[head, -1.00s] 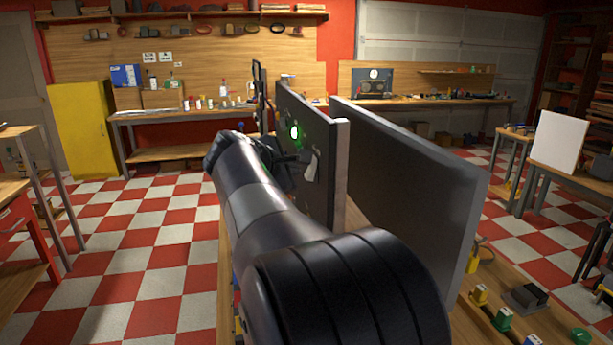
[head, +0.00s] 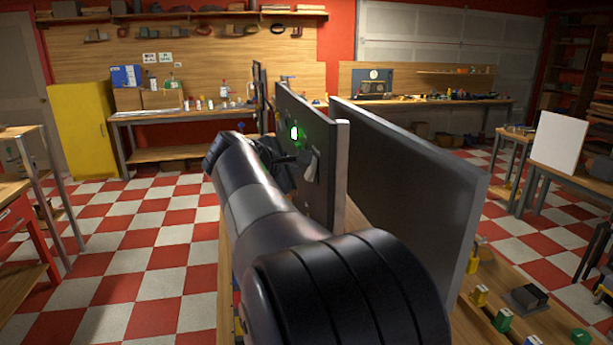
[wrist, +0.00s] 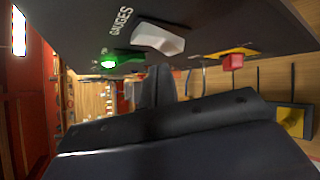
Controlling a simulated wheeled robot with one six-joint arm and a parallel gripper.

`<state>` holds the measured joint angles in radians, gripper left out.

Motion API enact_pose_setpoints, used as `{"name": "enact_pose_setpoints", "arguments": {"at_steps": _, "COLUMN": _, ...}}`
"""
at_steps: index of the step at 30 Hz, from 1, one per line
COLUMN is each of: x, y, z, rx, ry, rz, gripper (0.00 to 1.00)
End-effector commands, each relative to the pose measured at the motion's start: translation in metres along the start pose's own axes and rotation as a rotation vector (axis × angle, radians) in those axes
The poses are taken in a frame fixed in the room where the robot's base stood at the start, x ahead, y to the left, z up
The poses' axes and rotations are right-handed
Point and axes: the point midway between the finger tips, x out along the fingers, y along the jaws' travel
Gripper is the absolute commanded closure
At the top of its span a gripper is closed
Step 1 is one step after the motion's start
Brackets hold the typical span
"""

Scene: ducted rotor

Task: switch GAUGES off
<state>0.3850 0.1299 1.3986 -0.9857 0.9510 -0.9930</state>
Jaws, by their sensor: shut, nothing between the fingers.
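The GAUGES label (wrist: 122,20) is on a dark panel (wrist: 215,20) in the wrist view. Beside the label is a pale switch lever (wrist: 160,38). A green lamp (wrist: 108,62) near it is lit. In the head view the panel (head: 319,130) stands upright, with the lit green lamp (head: 295,133) and the pale lever (head: 311,166) on its face. My gripper (wrist: 158,82) is shut and empty, close to the panel face near the lever. I cannot tell whether it touches the lever. In the head view my arm partly hides the gripper.
A red control on a yellow plate (wrist: 232,60) is farther along the panel. A second grey panel (head: 415,180) stands to the right in the head view. Small coloured parts (head: 503,320) are on the bench right of it. Checkered floor (head: 130,260) is open on the left.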

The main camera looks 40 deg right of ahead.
Motion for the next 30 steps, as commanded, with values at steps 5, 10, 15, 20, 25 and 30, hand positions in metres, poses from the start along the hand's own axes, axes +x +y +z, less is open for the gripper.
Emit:
{"name": "enact_pose_setpoints", "arguments": {"at_steps": 5, "x": 0.0000, "y": 0.0000, "z": 0.0000, "rx": 0.000, "ry": 0.000, "rz": 0.000, "gripper": 1.00}}
{"name": "enact_pose_setpoints", "arguments": {"at_steps": 10, "x": 0.0000, "y": 0.0000, "z": 0.0000, "rx": 0.000, "ry": 0.000, "rz": 0.000, "gripper": 1.00}}
{"name": "enact_pose_setpoints", "arguments": {"at_steps": 15, "x": 0.0000, "y": 0.0000, "z": 0.0000, "rx": 0.000, "ry": 0.000, "rz": 0.000, "gripper": 1.00}}
{"name": "enact_pose_setpoints", "arguments": {"at_steps": 20, "x": 0.0000, "y": 0.0000, "z": 0.0000, "rx": 0.000, "ry": 0.000, "rz": 0.000, "gripper": 1.00}}
{"name": "enact_pose_setpoints", "arguments": {"at_steps": 25, "x": 0.0019, "y": -0.0014, "z": 0.0015, "rx": 0.000, "ry": 0.000, "rz": 0.000, "gripper": 1.00}}
{"name": "enact_pose_setpoints", "arguments": {"at_steps": 30, "x": 0.0056, "y": -0.0040, "z": 0.0045, "rx": 0.000, "ry": -0.001, "rz": 0.000, "gripper": 1.00}}
